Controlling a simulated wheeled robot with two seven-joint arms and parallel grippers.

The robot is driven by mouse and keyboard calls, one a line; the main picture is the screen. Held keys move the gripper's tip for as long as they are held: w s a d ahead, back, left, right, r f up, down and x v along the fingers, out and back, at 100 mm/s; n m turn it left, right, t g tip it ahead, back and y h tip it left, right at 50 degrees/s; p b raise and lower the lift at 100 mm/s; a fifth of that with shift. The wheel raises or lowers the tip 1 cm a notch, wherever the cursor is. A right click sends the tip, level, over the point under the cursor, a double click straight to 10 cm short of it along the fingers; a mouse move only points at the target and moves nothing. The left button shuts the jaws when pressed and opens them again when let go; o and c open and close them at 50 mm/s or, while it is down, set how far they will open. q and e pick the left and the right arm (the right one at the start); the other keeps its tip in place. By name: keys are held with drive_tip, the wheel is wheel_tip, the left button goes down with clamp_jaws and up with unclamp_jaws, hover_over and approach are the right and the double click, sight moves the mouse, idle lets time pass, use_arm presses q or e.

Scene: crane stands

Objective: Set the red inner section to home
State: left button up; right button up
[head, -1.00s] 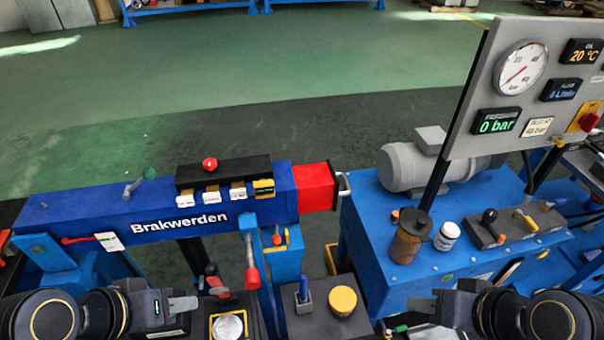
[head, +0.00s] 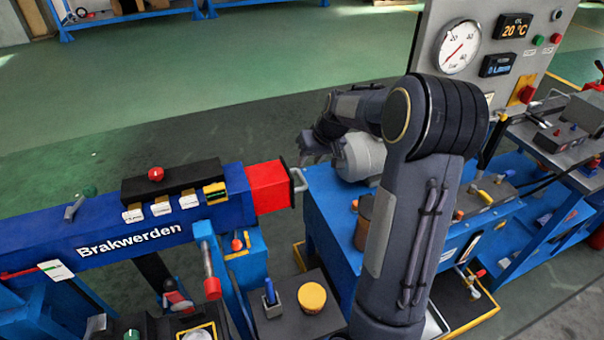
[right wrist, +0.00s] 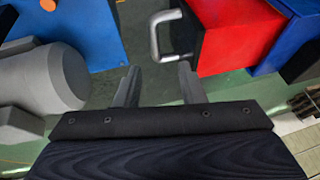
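The red inner section (head: 268,187) sticks out of the right end of the blue beam marked "Brakwerden" (head: 130,235). A metal handle (head: 299,180) is on its end face. My right gripper (head: 312,147) is above and just beyond the handle, partly hidden behind its own wrist. In the right wrist view, its two fingers (right wrist: 158,85) are apart and empty. The handle (right wrist: 160,38) and red section (right wrist: 228,38) lie past the fingertips, not touched.
A blue pump unit with a grey motor (head: 362,160) stands right of the handle, close to my right gripper. My right arm hides part of it. A gauge panel (head: 480,50) rises behind. A black box with a yellow knob (head: 312,297) stands in front. Green floor is free behind.

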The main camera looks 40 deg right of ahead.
sight(300, 175)
drive_tip(key=x, duration=0.8)
drive_tip(key=shift+d+f, duration=0.2)
drive_tip(key=shift+d, duration=0.15)
clamp_jaws()
drive_tip(key=shift+w+a, duration=0.1)
